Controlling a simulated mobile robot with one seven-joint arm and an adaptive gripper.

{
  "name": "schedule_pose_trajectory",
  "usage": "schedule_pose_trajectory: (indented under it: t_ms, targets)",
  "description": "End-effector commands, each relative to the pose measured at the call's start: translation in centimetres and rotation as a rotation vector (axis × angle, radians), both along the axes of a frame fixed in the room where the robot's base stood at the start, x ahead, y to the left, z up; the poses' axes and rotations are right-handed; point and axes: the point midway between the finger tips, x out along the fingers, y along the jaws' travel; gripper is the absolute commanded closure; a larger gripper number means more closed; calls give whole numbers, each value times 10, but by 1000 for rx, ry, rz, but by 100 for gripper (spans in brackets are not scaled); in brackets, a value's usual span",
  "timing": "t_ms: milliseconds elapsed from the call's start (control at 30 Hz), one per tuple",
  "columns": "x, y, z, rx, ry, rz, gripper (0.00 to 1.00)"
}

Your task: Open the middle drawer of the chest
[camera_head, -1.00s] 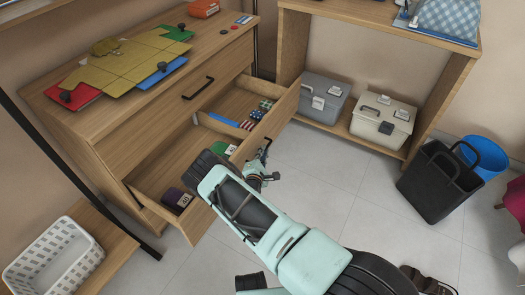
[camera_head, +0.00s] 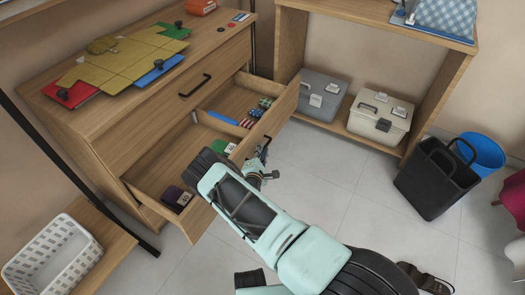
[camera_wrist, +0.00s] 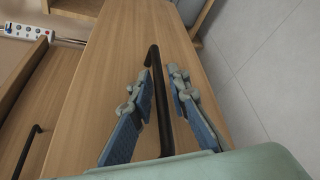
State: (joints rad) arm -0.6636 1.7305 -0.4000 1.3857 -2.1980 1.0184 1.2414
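The wooden chest (camera_head: 120,110) stands at the left in the head view. The drawer below its closed top drawer (camera_head: 180,97) is pulled well out, and its front panel (camera_head: 283,112) faces my arm. In the wrist view a black bar handle (camera_wrist: 158,80) runs along that front panel (camera_wrist: 115,50). My gripper (camera_wrist: 158,80) has one finger on each side of this handle. The fingers are spread, with visible gaps between them and the bar. In the head view my gripper (camera_head: 262,160) is at the drawer front, and my arm partly hides the handle there.
The open drawer holds small coloured items and a dark purple box (camera_head: 178,198). Folders (camera_head: 125,65) lie on the chest. A white basket (camera_head: 55,258) stands at lower left. Toolboxes (camera_head: 378,120) sit on a shelf at right, near a black bin (camera_head: 437,177). Floor between is clear.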

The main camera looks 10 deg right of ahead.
Motion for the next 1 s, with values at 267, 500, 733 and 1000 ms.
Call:
schedule_pose_trajectory:
  t_ms: [267,500,733,1000]
  targets:
    - [-19,6,5,1,0,0,84]
    - [-64,20,14,-1,2,2,84]
    - [-100,31,23,0,2,1,84]
    - [-113,35,26,0,0,0,84]
